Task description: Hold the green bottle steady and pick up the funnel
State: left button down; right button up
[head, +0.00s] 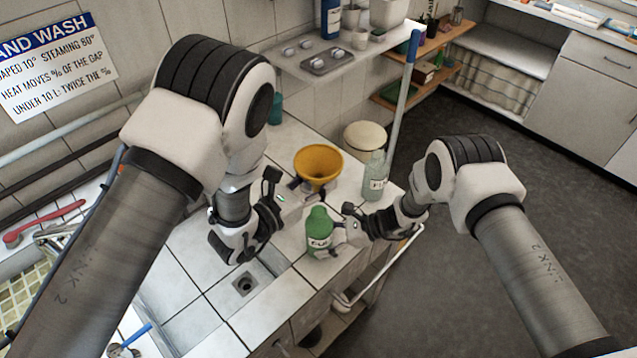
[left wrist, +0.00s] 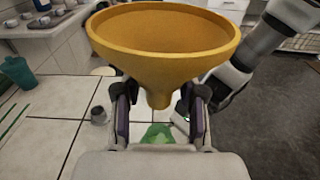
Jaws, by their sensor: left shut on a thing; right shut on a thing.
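The orange-yellow funnel (head: 318,163) is upright, wide mouth up, at the back of the tiled counter in the head view. My left gripper (head: 312,190) is shut on it; in the left wrist view the funnel (left wrist: 160,35) has its narrow spout between the two fingers (left wrist: 158,97). The green bottle (head: 319,228) stands upright on the tiles near the drain. My right gripper (head: 343,226) is shut on it from the right. In the left wrist view the bottle (left wrist: 156,134) shows only in part, below the spout and apart from it.
A pale green glass bottle (head: 375,180) stands at the counter's right edge, near a blue-topped pole (head: 404,95). The drain (head: 245,285) lies left of the green bottle. A shelf (head: 330,50) with cups hangs behind. A teal cup (left wrist: 17,72) stands at the left.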

jog(key=o, duration=0.9)
jog(key=shift+d, duration=0.1)
